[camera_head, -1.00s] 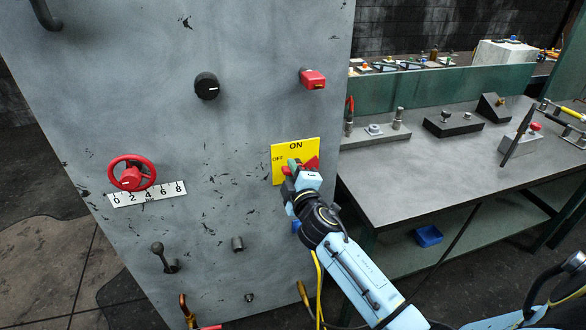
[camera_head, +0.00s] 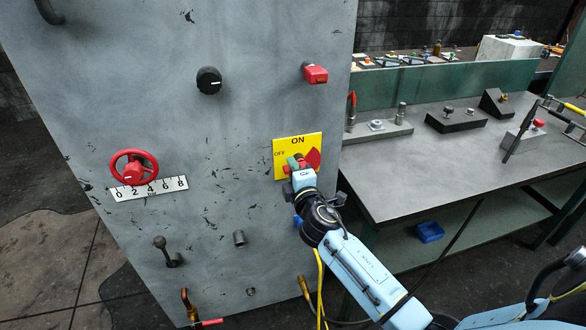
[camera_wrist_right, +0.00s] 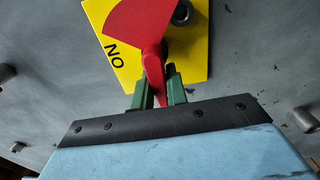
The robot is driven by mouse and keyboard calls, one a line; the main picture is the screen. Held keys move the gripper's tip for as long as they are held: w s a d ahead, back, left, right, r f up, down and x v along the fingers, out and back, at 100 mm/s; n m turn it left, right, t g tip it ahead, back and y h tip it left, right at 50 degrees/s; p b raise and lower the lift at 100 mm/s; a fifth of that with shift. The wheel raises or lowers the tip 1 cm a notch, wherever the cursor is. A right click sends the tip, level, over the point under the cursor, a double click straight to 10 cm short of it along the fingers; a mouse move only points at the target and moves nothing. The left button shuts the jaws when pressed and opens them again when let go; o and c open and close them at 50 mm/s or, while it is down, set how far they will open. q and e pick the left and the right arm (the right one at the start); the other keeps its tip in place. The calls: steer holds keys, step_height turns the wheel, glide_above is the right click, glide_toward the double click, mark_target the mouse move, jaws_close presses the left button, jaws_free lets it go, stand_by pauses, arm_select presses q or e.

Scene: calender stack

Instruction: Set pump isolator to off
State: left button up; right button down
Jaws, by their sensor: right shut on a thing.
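The pump isolator is a red rotary handle (camera_head: 313,158) on a yellow plate (camera_head: 284,145) marked ON at the top and OFF at the left. It is on the grey panel. In the head view the handle lies roughly sideways, its narrow end toward the left, OFF side. My right gripper (camera_head: 297,162) is at the plate, shut on that narrow end. In the right wrist view, the green fingers (camera_wrist_right: 156,90) sit either side of the red handle (camera_wrist_right: 152,58), whose wide fan part spreads at the top. The OFF mark does not show there. My left gripper is not in view.
The grey panel also carries a black knob (camera_head: 209,80), a red-capped knob (camera_head: 315,74), a red handwheel (camera_head: 133,167) above a number scale (camera_head: 150,188), and a small lever (camera_head: 166,250). A workbench (camera_head: 430,165) with fixtures stands to the right.

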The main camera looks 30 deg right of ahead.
steer(key=c, duration=1.4)
jaws_free()
steer(key=v, duration=1.3)
steer(key=shift+s+b, duration=0.25)
steer(key=shift+b, duration=0.1)
steer(key=shift+f, duration=0.15)
steer(key=s+a+f+m+g+y, duration=0.1)
steer(key=s+f+m+g, duration=0.15)
steer(key=f, duration=0.85)
steer(key=s+a+f+m+g+y, duration=0.1)
steer(key=s+f+g, duration=0.25)
steer(key=f, duration=0.75)
steer(key=s+a+f+m+g+y, duration=0.15)
steer(key=s+f, duration=0.25)
steer(key=f, duration=0.7)
steer(key=s+f+m+g, duration=0.2)
steer(key=s+f, duration=0.4)
steer(key=s, duration=0.4)
steer(key=s+f+m+g+b, duration=0.1)
steer(key=s+f+m+g, duration=0.2)
steer(key=s+f, duration=0.3)
steer(key=s+f+m+g, duration=0.3)
steer(key=s+f, duration=0.4)
steer(key=s, duration=0.7)
steer(key=shift+s+g+y+b, duration=0.2)
steer(key=shift+g+y+b, duration=0.1)
steer(key=shift+g+y, duration=0.15)
